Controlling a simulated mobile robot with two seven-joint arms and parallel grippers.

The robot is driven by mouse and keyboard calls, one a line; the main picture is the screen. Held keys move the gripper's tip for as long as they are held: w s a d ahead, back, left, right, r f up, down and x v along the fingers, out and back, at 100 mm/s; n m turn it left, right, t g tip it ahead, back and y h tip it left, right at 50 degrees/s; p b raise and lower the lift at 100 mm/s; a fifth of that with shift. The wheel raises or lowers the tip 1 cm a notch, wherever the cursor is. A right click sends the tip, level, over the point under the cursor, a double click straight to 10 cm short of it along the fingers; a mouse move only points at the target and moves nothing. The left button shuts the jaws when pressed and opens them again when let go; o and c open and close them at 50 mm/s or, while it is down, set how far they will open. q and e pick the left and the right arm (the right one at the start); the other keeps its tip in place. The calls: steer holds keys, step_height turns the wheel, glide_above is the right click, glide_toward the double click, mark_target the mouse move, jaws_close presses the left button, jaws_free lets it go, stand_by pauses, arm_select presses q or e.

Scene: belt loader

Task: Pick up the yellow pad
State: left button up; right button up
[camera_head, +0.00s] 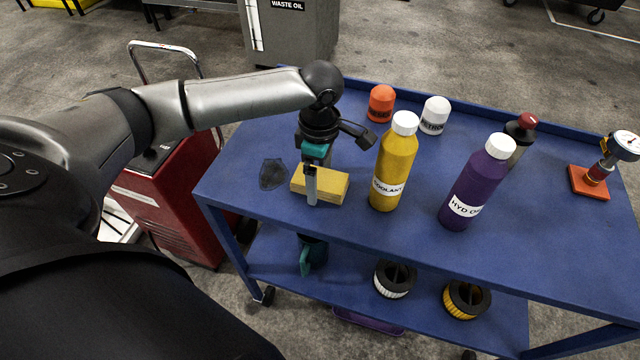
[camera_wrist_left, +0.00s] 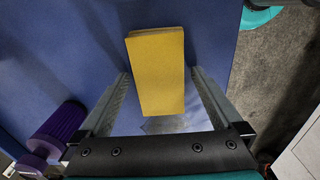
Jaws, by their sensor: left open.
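The yellow pad (camera_head: 335,187) is a flat rectangular block lying on the blue cart top near its left end. In the left wrist view the pad (camera_wrist_left: 157,72) lies between the two fingers, with a gap on each side. My left gripper (camera_head: 311,198) points down over the pad, and one finger hides part of it. The gripper (camera_wrist_left: 160,95) is open and holds nothing. I cannot tell how high its fingertips are above the cart top. My right gripper is not in view.
A yellow coolant bottle (camera_head: 393,165) stands just right of the pad, and a purple bottle (camera_head: 472,190) further right. Orange (camera_head: 381,104) and white (camera_head: 435,115) capped containers stand behind. A dark flat patch (camera_head: 272,174) lies left of the pad. The blue cart (camera_head: 560,262) has raised edges.

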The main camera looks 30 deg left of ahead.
mark_target(320, 178)
arm_select(q)
steer(key=shift+f, duration=0.1)
steer(key=c, duration=1.3)
step_height(320, 178, up, 20)
steer(key=p, duration=0.5)
steer(key=o, duration=0.8)
steer(key=c, duration=0.6)
steer(key=shift+f+p, duration=0.1)
steer(key=shift+p, duration=0.25)
steer(key=shift+c, duration=0.2)
